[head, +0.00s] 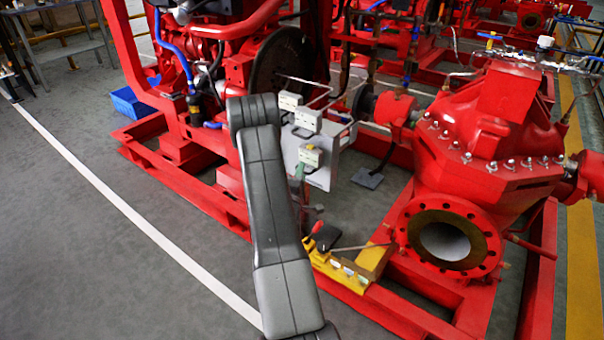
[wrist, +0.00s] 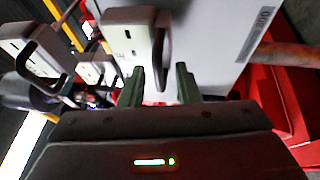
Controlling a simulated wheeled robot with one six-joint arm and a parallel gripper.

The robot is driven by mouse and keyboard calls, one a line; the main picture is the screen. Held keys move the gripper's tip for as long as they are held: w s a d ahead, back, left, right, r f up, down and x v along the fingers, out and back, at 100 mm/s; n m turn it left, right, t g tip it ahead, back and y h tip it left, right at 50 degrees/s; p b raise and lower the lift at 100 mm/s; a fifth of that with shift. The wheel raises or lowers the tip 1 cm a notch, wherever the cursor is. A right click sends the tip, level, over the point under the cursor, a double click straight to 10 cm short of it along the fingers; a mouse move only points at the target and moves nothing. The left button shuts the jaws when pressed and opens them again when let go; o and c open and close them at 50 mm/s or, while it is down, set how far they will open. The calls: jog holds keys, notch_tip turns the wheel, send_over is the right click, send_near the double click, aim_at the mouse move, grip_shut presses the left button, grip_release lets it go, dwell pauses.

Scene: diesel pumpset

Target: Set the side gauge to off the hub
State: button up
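Several white blocks with loop handles sit by a pale grey cabinet (head: 320,180) near the shaft. I cannot tell which one is the side gauge, as no label is readable. The lowest block (head: 311,156) is closest to my gripper (head: 301,171), which is partly hidden behind my arm. In the wrist view, my gripper (wrist: 160,86) has its two green fingers apart. The grey handle (wrist: 162,50) of the near white block (wrist: 128,42) reaches down between or just beyond them; contact is unclear. A dark round hub (head: 364,104) lies right of the upper blocks.
The red engine (head: 225,70) stands left and the red pump (head: 490,130) right. A red base frame (head: 190,188) runs below. A yellow tray (head: 340,268) with tools lies on it. Thin rods extend near the blocks.

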jog(key=shift+w+d+r, duration=0.15)
jog(key=shift+w, duration=0.35)
grip_shut()
